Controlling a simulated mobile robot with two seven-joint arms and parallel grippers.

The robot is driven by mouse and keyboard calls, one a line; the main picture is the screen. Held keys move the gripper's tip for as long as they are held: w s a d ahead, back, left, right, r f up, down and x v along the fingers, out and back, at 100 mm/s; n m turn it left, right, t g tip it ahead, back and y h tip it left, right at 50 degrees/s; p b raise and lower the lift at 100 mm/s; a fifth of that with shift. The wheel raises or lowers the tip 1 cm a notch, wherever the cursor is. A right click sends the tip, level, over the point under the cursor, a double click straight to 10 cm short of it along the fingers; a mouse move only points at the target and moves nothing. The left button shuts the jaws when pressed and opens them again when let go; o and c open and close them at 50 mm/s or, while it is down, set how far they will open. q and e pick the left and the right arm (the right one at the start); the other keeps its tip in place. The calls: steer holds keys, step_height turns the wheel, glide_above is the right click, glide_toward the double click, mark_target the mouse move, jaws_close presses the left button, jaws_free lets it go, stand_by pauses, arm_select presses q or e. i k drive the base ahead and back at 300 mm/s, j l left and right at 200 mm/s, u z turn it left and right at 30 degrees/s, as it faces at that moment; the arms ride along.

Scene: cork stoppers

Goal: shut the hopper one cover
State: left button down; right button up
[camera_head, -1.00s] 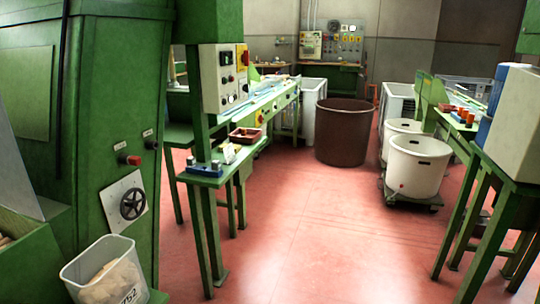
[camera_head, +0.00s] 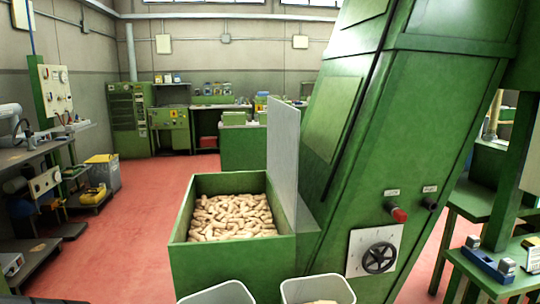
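A green hopper (camera_head: 225,266) full of cork stoppers (camera_head: 233,216) stands in the middle of the view, joined to a tall green machine (camera_head: 350,120). A flat grey panel (camera_head: 283,150) stands upright along the hopper's right side and looks like its cover. The hopper's top is open and the corks are exposed. Neither of my grippers shows in the view.
Two pale bins (camera_head: 318,289) stand in front of the hopper, cut off by the lower edge. A handwheel (camera_head: 378,257) and a red knob (camera_head: 399,215) stick out of the machine. Red floor (camera_head: 120,220) is clear to the left, up to a workbench (camera_head: 35,155).

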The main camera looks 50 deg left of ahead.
mark_target(284, 120)
steer(key=i+l+u, duration=0.2)
steer(key=u, duration=0.25)
steer(key=i+l+u, duration=0.2)
steer(key=l+u, duration=0.15)
steer(key=u, duration=0.15)
steer(key=i+l+u, duration=0.1)
steer(key=l+u, duration=0.6)
steer(key=u, duration=0.2)
steer(key=l+u, duration=0.5)
steer(key=l, duration=0.3)
